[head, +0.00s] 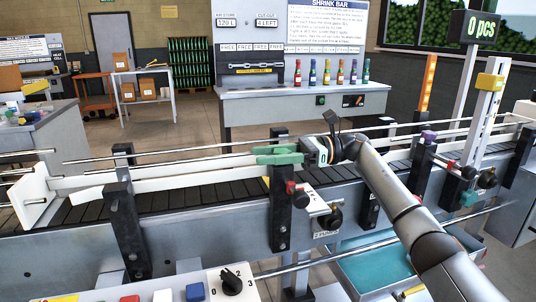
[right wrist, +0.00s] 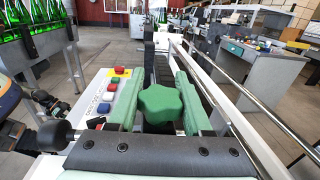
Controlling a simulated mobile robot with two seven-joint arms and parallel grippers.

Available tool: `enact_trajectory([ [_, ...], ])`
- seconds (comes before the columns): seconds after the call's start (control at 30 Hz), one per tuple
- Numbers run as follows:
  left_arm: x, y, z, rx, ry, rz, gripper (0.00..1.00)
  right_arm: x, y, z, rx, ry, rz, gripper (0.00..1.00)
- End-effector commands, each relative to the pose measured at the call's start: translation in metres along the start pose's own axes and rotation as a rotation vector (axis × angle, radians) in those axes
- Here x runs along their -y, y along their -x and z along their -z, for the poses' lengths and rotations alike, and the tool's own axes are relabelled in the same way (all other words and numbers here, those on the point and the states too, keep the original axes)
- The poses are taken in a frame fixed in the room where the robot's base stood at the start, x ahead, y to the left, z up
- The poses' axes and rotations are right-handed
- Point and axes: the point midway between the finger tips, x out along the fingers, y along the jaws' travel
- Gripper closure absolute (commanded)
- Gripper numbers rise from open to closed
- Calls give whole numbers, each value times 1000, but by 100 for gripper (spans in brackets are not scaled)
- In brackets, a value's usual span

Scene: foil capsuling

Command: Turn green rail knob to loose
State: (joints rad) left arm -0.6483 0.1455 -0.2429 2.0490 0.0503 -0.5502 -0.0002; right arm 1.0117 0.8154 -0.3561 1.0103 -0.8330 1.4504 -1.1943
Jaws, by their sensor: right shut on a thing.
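The green rail knob (right wrist: 160,103) is a lobed star knob. In the right wrist view it sits between the two green fingers of my right gripper (right wrist: 161,88), which is shut on it. In the head view my right gripper (head: 277,155) reaches in from the right, its green fingers at the top of a black rail post (head: 281,217) beside the conveyor. There the knob cannot be told apart from the green fingers. How far the knob is turned cannot be told. My left gripper is not in view.
A conveyor (head: 190,199) with pale guide rails runs across the view. A red knob (head: 290,187) and a black knob (head: 336,217) sit close below my gripper. A button panel with a black dial (head: 232,283) is in front. A teal tray (head: 375,268) lies below my arm.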

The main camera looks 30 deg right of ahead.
Motion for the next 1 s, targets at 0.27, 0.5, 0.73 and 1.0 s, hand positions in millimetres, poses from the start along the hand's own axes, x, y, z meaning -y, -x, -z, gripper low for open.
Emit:
enact_trajectory([
  [0.27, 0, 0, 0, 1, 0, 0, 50, -1, 0, -1, 0, 1, -29, 100],
  [0.5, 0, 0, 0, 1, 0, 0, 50, -1, 0, 0, 0, 1, -28, 100],
  [0.73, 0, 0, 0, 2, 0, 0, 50, -1, 0, 0, -1, 0, -28, 31],
  [1.0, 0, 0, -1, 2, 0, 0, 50, -1, 0, 0, -1, 0, -27, 20],
])
